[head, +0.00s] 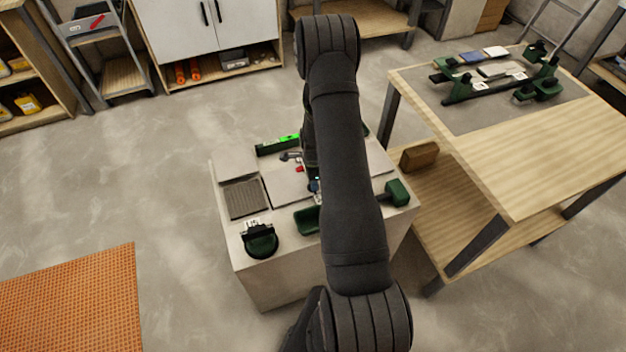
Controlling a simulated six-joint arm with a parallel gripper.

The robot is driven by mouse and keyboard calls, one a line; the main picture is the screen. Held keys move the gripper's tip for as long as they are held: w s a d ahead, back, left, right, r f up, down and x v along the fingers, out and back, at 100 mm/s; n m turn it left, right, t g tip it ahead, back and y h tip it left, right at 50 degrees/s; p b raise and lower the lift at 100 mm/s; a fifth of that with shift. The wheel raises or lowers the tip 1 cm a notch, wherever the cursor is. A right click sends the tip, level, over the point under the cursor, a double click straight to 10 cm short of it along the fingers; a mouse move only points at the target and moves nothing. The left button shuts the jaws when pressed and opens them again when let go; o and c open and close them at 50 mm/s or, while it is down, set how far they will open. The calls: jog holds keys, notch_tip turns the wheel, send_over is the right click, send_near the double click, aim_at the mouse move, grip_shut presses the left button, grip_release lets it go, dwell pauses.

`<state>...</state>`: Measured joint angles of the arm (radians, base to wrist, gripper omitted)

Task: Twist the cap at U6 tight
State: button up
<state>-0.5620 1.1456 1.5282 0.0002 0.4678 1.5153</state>
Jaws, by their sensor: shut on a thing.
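A pale block-like stand (285,283) carries grey tiles, one of them a bare tile (290,188) left of my arm. A small red piece (299,168), perhaps a cap, shows at the joint area beside my arm. A small grey piece (290,156) lies just behind it. My gripper (315,186) shows only as a small dark sliver at the left edge of my arm, low over the tiles. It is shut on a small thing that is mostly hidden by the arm. The U6 mark cannot be read, so I cannot tell which cap is there.
On the stand are a green level (277,146) with a bright vial, a dark ribbed tile (245,198), a round green-black tool (261,241), a green tray (306,221) and a green-headed mallet (397,192). A wooden table (540,155) stands close at the right.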

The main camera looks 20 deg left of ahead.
jog(key=shift+m, duration=1.9)
jog(key=o, duration=1)
jog(key=shift+r, duration=0.1)
notch_tip(320, 180, up, 17)
jog(key=shift+r, duration=0.15)
notch_tip(320, 180, down, 18)
jog(key=shift+r, duration=0.25)
